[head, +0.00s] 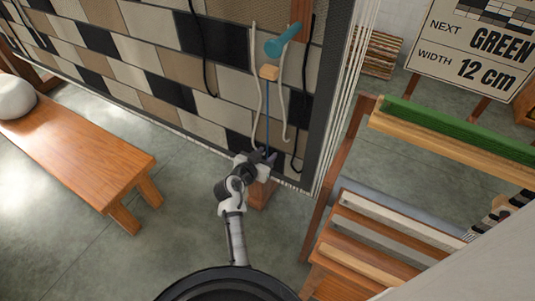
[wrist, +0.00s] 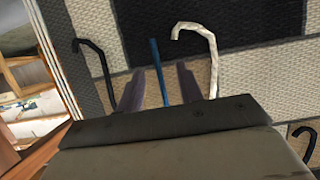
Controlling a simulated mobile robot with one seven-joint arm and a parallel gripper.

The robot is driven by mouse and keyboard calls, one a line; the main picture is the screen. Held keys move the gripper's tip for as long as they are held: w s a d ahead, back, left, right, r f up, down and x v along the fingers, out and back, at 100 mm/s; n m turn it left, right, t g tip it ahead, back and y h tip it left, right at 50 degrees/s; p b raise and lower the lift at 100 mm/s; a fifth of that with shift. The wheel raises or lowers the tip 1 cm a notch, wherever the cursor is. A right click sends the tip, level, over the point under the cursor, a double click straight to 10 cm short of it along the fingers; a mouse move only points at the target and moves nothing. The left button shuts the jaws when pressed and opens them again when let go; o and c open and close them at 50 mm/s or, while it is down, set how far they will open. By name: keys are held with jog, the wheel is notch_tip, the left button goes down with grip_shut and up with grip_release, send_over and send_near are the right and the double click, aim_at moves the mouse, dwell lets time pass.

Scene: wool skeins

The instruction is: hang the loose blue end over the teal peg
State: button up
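The teal peg (head: 283,40) sticks out near the top right of the chequered weaving in the head view. A thin blue end (head: 267,118) hangs straight down from a small tan wooden block below the peg. My gripper (head: 264,157) is at the lower part of this strand, well below the peg. In the wrist view the blue end (wrist: 156,68) runs between the two fingers of my gripper (wrist: 160,78), with gaps on both sides. The fingers are apart. The blue end's lowest part is hidden by the gripper body.
White (head: 259,100) and black strands hang on both sides of the blue one, against the weaving (head: 140,55). A wooden bench (head: 75,140) stands left. A loom frame with a green bar (head: 450,130) stands right. A sign (head: 475,45) reads "NEXT GREEN, WIDTH 12 cm".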

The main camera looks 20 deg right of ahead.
jog(key=shift+c, duration=0.4)
grip_shut()
jog(key=s+a+r+p, duration=0.1)
jog(key=a+r+p, duration=0.3)
jog(key=r, duration=0.3)
jog(key=shift+s+a, duration=0.25)
jog(key=shift+a, duration=0.35)
jog(key=shift+r, duration=0.1)
notch_tip(320, 180, up, 24)
jog(key=w+a+p, duration=0.1)
jog(key=a+p, duration=0.1)
jog(key=p, duration=0.9)
jog(key=shift+w+a+p, duration=0.3)
jog(key=shift+w+p, duration=0.05)
jog(key=shift+w, duration=0.05)
jog(key=shift+r, duration=0.1)
